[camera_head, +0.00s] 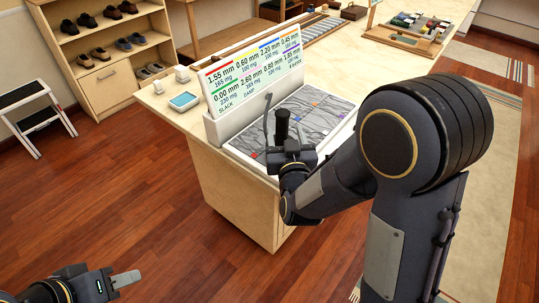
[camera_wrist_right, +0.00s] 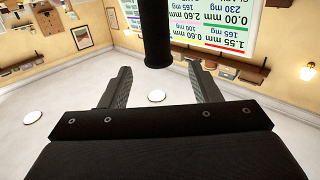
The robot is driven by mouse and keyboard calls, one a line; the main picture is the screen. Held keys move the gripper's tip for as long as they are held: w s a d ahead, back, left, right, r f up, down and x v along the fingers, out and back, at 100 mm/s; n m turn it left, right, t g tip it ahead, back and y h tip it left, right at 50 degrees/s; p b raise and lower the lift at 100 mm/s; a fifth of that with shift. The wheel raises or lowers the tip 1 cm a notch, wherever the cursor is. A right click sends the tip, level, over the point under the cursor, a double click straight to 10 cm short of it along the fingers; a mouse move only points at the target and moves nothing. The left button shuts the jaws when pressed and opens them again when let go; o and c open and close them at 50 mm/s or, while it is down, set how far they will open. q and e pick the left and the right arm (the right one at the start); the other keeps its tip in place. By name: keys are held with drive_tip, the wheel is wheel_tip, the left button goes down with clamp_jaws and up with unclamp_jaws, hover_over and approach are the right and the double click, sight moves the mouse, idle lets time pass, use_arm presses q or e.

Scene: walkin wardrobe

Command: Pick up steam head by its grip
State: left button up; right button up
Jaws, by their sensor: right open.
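A black upright cylinder (camera_head: 282,122), which looks like the grip of the steam head, stands over the grey patterned board (camera_head: 310,118) on the counter. The rest of the steam head is hidden or cannot be made out. My right gripper (camera_head: 288,152) is right at the cylinder's lower end in the head view. In the right wrist view the right gripper (camera_wrist_right: 159,72) is open, its two fingers apart, with the black cylinder (camera_wrist_right: 155,30) just beyond and between the fingertips. Contact cannot be told. My left gripper (camera_head: 124,279) is low at the left, over the floor, far from the counter.
A white display panel (camera_head: 252,75) with sizes and weights stands behind the board. A small blue-topped tray (camera_head: 184,101) and white blocks (camera_head: 182,74) are at the counter's left. A step stool (camera_head: 36,115) and shoe shelf (camera_head: 115,50) stand further left. Floor between is clear.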

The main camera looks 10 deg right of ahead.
sight(283, 122)
drive_tip(key=shift+w+r, duration=0.1)
drive_tip(key=shift+w, duration=0.3)
drive_tip(key=w, duration=0.2)
drive_tip(key=w+p, duration=0.1)
drive_tip(key=w, duration=0.1)
drive_tip(key=w+d, duration=0.1)
drive_tip(key=w, duration=0.2)
drive_tip(key=shift+d+f+p, duration=0.1)
drive_tip(key=shift+f+p, duration=0.25)
drive_tip(key=shift+s, duration=0.1)
drive_tip(key=shift+c, duration=0.5)
clamp_jaws()
drive_tip(key=shift+r, duration=0.1)
